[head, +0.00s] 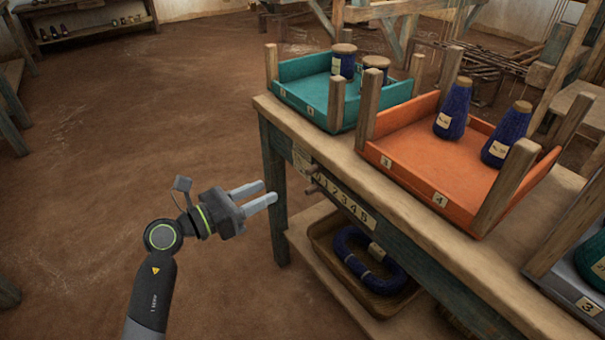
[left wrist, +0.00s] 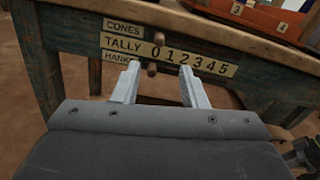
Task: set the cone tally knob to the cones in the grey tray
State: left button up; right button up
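The tally board (left wrist: 170,54) on the table's front apron reads CONES, TALLY and HANKS, with digits 0 to 5. An upper wooden knob (left wrist: 158,38) sits above the 0, on the CONES side. A lower wooden knob (left wrist: 152,69) sits below the 0, on the HANKS side. Both knobs also show in the head view, upper (head: 311,168) and lower (head: 312,188). The grey tray (head: 560,280) is cut off at the right edge; a teal-green cone (head: 592,255) shows in it, other contents out of view. My left gripper (head: 268,191) is open and empty, pointing at the board, apart from the knobs.
A teal tray (head: 315,95) with two blue cones and an orange tray (head: 430,160) with two blue cones stand on the table (head: 400,200). A wooden tray (head: 325,245) with a blue hank (head: 365,265) is on the lower shelf. Floor left of the table is clear.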

aim_at(312, 170)
pick_arm(q)
jog(key=b+x, duration=0.1)
jog(key=x, duration=1)
pick_arm(e)
jog(key=shift+w+a+r+t, duration=0.1)
jog(key=shift+a+r+t, duration=0.1)
jog(key=shift+r, duration=0.2)
jog(key=shift+w+a+r+t, duration=0.1)
jog(key=shift+r+t, duration=0.1)
jog(key=shift+r, duration=0.2)
pick_arm(q)
jog(key=shift+w+d, duration=0.1)
jog(key=c, duration=0.8)
grip_shut()
pick_arm(e)
jog(key=shift+f, duration=0.1)
